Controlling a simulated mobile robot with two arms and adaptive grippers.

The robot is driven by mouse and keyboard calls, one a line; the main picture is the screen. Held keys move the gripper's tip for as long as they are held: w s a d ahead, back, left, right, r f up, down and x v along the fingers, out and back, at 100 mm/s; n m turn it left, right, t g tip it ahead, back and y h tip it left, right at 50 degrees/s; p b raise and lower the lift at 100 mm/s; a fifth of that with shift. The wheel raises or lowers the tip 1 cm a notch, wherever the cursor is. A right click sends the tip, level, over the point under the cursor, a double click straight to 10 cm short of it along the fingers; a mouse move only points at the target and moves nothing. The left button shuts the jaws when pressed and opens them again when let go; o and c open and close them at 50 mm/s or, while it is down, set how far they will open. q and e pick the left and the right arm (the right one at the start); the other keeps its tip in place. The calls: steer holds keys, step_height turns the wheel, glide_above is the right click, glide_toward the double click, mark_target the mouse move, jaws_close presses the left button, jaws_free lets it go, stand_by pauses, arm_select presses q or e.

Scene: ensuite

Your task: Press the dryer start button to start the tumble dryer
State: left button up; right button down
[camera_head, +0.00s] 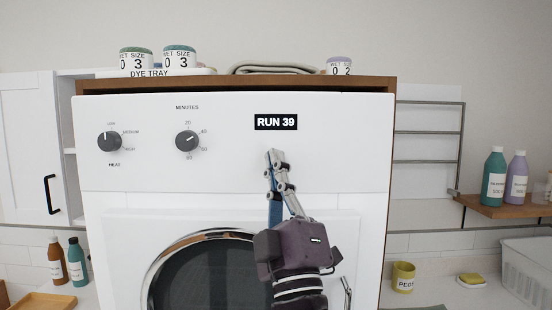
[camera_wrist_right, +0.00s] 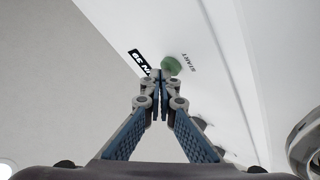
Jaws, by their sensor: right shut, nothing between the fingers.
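The white tumble dryer (camera_head: 230,200) faces me, with a black display (camera_head: 276,122) that reads "RUN 39". My right gripper (camera_head: 274,155) is shut and empty, its fingertips at the panel just below the display. In the right wrist view, the round green start button (camera_wrist_right: 171,65) shows just past the fingertips (camera_wrist_right: 160,75), beside the word "START". I cannot tell whether the tips touch it. In the head view the gripper hides the button. My left gripper is not in view.
The heat knob (camera_head: 109,141) and minutes knob (camera_head: 187,141) are on the panel to the left. The dryer's round door (camera_head: 200,270) is below, partly behind my right arm. Labelled pots (camera_head: 180,58) and a folded cloth (camera_head: 275,68) lie on top.

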steer(key=shift+s, duration=0.75)
steer(key=s+p, duration=0.1)
steer(key=s, duration=0.5)
